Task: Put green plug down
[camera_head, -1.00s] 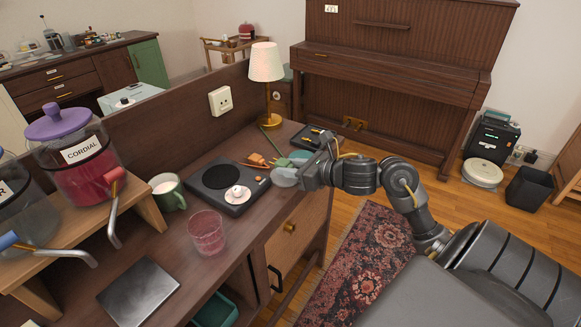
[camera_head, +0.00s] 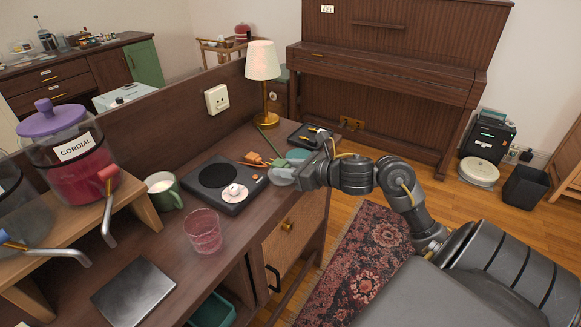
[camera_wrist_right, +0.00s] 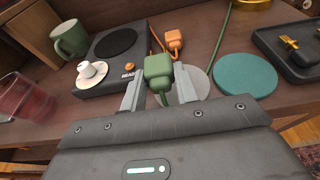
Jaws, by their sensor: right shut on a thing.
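The green plug (camera_wrist_right: 158,72) is between the fingertips of my right gripper (camera_wrist_right: 160,90) in the right wrist view, just above the wooden counter. A green cord (camera_wrist_right: 222,35) runs back along the counter towards the lamp. In the head view my right gripper (camera_head: 285,175) is at the counter's right edge, beside the black turntable-like device, and its fingers mostly hide the green plug. I cannot tell whether the plug touches the counter. An orange plug (camera_wrist_right: 173,40) lies just behind it, and also shows in the head view (camera_head: 254,158). My left gripper is not in view.
A teal disc (camera_wrist_right: 245,74) and a grey disc (camera_wrist_right: 192,84) lie near the gripper. A dark tray (camera_wrist_right: 285,40) is behind right. A wall socket (camera_head: 217,99) is on the back panel.

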